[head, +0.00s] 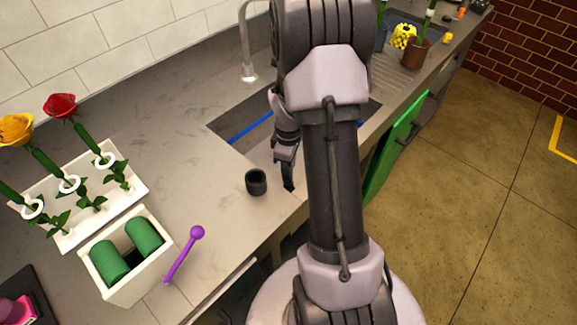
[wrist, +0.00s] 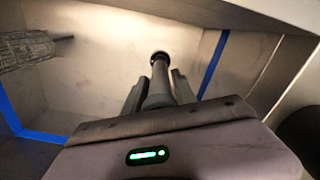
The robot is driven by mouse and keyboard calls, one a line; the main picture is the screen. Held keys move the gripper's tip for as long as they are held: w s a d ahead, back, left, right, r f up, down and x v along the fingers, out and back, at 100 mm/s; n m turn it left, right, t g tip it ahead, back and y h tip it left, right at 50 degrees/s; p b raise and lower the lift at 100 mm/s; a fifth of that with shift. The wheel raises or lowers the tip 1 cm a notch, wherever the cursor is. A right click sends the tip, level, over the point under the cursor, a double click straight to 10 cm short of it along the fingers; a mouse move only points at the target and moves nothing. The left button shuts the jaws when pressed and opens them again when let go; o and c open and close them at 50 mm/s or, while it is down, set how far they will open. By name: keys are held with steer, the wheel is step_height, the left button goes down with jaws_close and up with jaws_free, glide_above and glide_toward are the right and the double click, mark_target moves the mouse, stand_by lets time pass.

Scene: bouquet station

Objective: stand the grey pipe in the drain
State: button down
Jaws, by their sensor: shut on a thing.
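My gripper (wrist: 158,88) is shut on the grey pipe (wrist: 158,82), which stands out between its two fingers in the wrist view. The pipe points away from the gripper towards the pale sink floor. A dark round ring, which looks like the drain (wrist: 160,55), shows right at the pipe's far end. I cannot tell whether the pipe's end is inside the drain or just above it. In the head view my arm covers much of the sink (head: 226,124), and the pipe and drain are hidden.
Blue strips (wrist: 213,65) run along the sink. A grey patterned thing (wrist: 28,48) juts in at left. On the counter are a dark cup (head: 256,182), a purple stick (head: 184,256), a white box (head: 133,285) with green cylinders and a flower rack (head: 125,188). A tap (head: 246,50) stands behind.

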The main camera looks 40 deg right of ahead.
steer(key=shift+f, duration=0.1)
stand_by(0.4)
steer(key=shift+f+b, duration=0.65)
steer(key=shift+f, duration=0.4)
steer(key=shift+f+b, duration=0.45)
steer(key=shift+f, duration=0.2)
steer(key=c, duration=0.9)
jaws_free()
